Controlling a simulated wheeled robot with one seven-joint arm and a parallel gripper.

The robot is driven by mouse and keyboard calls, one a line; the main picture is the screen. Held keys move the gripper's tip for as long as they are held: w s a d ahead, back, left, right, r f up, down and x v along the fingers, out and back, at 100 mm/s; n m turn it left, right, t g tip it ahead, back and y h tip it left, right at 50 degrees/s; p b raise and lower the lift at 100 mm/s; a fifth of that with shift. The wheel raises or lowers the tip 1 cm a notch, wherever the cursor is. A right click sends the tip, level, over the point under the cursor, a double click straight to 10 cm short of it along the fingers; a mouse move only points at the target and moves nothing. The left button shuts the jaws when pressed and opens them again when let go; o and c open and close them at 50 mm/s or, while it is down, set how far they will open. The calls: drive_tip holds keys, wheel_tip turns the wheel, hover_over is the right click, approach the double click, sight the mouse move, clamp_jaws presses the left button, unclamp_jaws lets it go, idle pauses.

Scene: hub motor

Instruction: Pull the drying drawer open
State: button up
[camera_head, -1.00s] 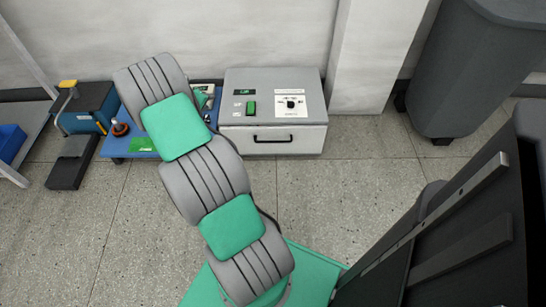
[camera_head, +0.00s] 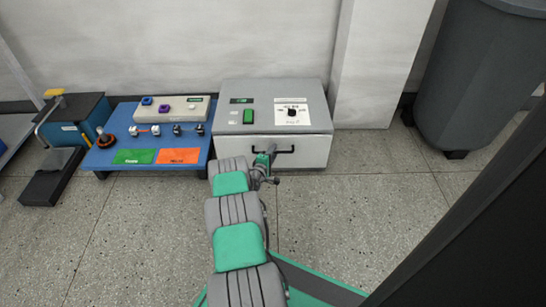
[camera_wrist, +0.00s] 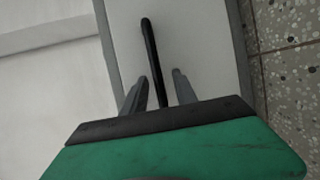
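The drying drawer is the pale front of the grey box (camera_head: 308,150) by the wall, with a black bar handle (camera_head: 287,151). The drawer looks closed. My gripper (camera_head: 271,156) is at the left part of the handle in the head view and hides some of it. In the wrist view, the handle (camera_wrist: 150,45) runs between the two fingers of my gripper (camera_wrist: 159,78), nearer the left finger. The fingers stand apart with a clear gap on the right. The drawer front (camera_wrist: 195,40) lies behind them. Contact with the handle cannot be told.
The box top has a green switch (camera_head: 248,117) and a dial (camera_head: 292,112). A blue table (camera_head: 100,158) with small parts and coloured cards stands to the left. A black-and-blue press (camera_head: 75,122) is farther left. A dark bin (camera_head: 462,90) stands right.

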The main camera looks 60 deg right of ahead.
drive_tip(key=shift+d, duration=0.2)
clamp_jaws()
idle(1.3)
